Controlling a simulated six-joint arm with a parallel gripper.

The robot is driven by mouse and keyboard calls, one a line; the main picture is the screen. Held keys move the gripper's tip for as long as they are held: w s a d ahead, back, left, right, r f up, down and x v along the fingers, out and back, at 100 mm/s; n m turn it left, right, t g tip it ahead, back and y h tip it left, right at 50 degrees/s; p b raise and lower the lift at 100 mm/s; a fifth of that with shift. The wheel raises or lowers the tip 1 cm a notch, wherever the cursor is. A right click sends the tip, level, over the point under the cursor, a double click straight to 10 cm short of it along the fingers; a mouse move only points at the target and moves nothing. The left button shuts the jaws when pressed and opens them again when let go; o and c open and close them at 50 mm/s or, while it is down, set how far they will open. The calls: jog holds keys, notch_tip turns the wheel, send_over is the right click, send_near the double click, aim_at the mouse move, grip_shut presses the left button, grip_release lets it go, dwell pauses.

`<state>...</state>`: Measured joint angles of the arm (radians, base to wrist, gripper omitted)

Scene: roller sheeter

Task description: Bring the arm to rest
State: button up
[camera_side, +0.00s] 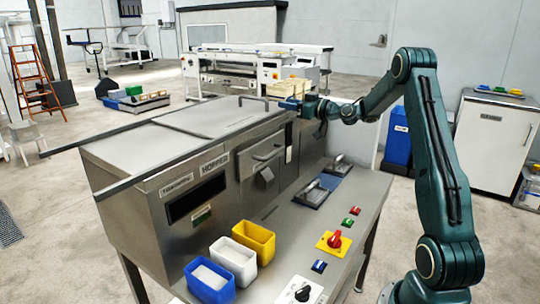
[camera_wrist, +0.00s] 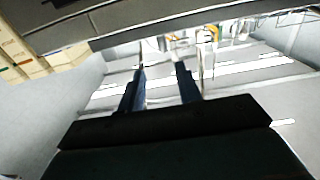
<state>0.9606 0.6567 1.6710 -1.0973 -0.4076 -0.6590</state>
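My gripper (camera_side: 290,104) is above the right end of the steel roller sheeter (camera_side: 130,150), level with its top cover (camera_side: 225,117). The fingertips point left toward the cover's bar handle (camera_side: 254,101), and I cannot tell the exact gap between them. In the wrist view my gripper (camera_wrist: 161,78) shows two blue fingers standing apart, with nothing seen held between them. My green arm reaches over from the right.
On the machine's front ledge stand a blue bin (camera_side: 209,281), a white bin (camera_side: 233,260) and a yellow bin (camera_side: 254,241). A red knob (camera_side: 335,240) and small buttons sit to their right.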

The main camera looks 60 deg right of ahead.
jog(key=shift+s, duration=0.35)
jog(key=s+a+r+n+g+y, duration=0.1)
jog(key=s+a+r+g, duration=0.2)
jog(key=a, duration=1)
jog(key=s+a+r+n+g+y, duration=0.1)
jog(key=s+a+n+g, duration=0.2)
jog(key=a, duration=1.1)
jog(key=s+a+f+m+g, duration=0.1)
jog(key=s+a+f+g, duration=0.1)
jog(key=s, duration=0.7)
jog(key=s+a+f+m+g+h, duration=0.1)
jog(key=s+a+f+g, duration=0.1)
jog(key=s, duration=0.7)
jog(key=s+a+f+m+g+h, duration=0.1)
jog(key=s+a, duration=0.3)
jog(key=s, duration=0.5)
jog(key=shift+a+f+m+g, duration=0.3)
jog(key=shift+f+m+g, duration=0.15)
jog(key=shift+g, duration=0.25)
